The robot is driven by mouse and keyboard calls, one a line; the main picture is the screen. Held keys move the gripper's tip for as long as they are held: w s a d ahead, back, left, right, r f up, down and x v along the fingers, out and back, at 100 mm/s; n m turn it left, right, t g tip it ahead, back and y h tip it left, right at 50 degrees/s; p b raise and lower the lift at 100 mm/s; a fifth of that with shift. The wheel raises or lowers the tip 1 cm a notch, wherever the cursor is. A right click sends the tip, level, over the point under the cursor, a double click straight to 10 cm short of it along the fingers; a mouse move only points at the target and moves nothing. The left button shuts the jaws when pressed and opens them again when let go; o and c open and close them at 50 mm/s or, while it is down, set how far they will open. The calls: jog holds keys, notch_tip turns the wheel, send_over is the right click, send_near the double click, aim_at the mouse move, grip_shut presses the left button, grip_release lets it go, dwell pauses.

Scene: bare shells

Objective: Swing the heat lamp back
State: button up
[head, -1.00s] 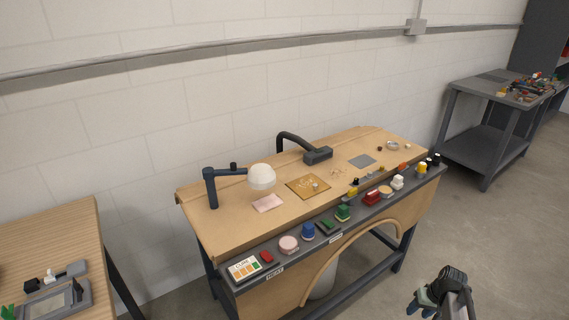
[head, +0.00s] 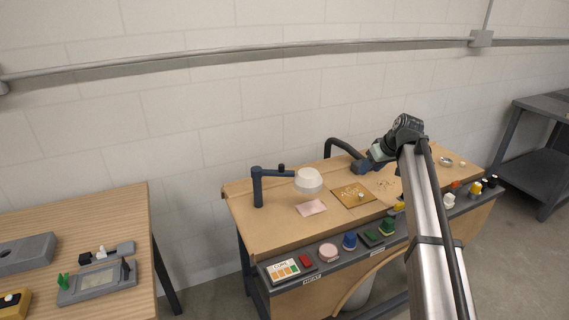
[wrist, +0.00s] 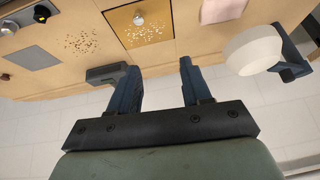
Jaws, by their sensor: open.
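The heat lamp has a white dome (head: 308,180) on a dark blue jointed arm (head: 272,173), standing at the left part of the workbench. Its dome hangs over or near a pink pad (head: 311,208). In the wrist view the white dome (wrist: 253,49) is at the right, to the side of my fingers. My gripper (head: 374,156) is raised over the back right part of the bench, right of the lamp and apart from it. In the wrist view my gripper (wrist: 155,72) has its two dark fingers spread with nothing between them.
A black curved pipe with a nozzle (head: 345,148) stands at the back of the bench, close to my gripper. A tan square plate (head: 352,195) with small bits lies right of the pad. Several coloured items line the front ledge. A wooden table (head: 75,225) stands at left.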

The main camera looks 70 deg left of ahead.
jog(key=s+a+r+n, duration=0.2)
jog(key=s+a+r, duration=0.35)
jog(key=s, duration=0.35)
jog(key=n+h, duration=0.2)
send_near(282, 165)
jog(key=shift+g, duration=0.3)
jog(key=x, duration=0.8)
jog(key=shift+w+a+f, duration=0.15)
jog(key=shift+w+f, duration=0.05)
jog(key=shift+f, duration=0.2)
grip_shut()
jog(key=shift+y, duration=0.3)
